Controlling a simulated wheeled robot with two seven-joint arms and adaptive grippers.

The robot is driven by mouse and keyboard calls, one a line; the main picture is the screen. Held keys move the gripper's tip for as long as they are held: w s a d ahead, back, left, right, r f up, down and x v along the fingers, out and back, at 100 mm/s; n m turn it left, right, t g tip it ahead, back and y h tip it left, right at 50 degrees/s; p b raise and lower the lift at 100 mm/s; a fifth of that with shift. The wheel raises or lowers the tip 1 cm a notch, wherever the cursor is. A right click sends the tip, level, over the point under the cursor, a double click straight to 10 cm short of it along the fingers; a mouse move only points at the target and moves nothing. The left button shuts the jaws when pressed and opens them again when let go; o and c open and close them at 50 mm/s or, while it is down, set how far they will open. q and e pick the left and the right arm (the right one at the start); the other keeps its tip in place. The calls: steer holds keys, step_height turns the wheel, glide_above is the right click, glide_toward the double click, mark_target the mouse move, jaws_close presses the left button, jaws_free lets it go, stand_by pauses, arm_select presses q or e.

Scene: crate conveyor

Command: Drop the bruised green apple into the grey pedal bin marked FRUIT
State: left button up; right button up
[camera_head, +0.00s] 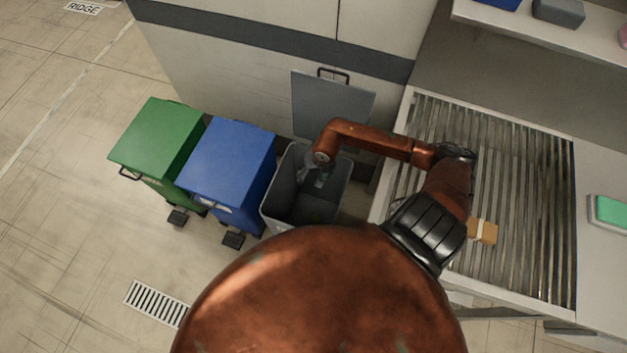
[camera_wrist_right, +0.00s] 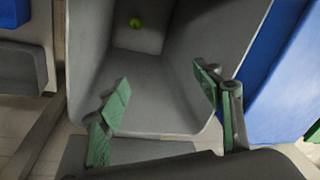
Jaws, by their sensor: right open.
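The grey pedal bin (camera_head: 283,190) stands with its lid (camera_head: 332,108) raised, left of the roller conveyor. Its FRUIT mark is not visible from here. My right gripper (camera_head: 316,180) is at the bin's open mouth, pointing down into it. In the right wrist view my right gripper (camera_wrist_right: 162,98) has its green-padded fingers wide apart with nothing between them. A small green apple (camera_wrist_right: 135,22) lies deep inside the grey bin (camera_wrist_right: 165,95), apart from the fingers. Bruises are too small to tell. The apple cannot be seen in the head view. My left gripper is out of view.
A blue bin (camera_head: 228,160) and a green bin (camera_head: 160,140), both with lids shut, stand left of the grey bin. The roller conveyor (camera_head: 525,200) on the right carries a small brown box (camera_head: 484,232). A floor drain (camera_head: 156,303) lies at lower left; the left floor is clear.

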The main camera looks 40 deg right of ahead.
step_height(320, 180, up, 12)
steer(key=s, duration=0.2)
steer(key=shift+d+f, duration=0.15)
steer(key=shift+d, duration=0.2)
steer(key=shift+f, duration=0.1)
step_height(320, 180, down, 8)
steer(key=w+p, duration=0.1)
steer(key=w, duration=0.1)
steer(key=shift+a+f, duration=0.15)
steer(key=shift+a, duration=0.25)
steer(key=shift+f, duration=0.1)
stand_by(0.3)
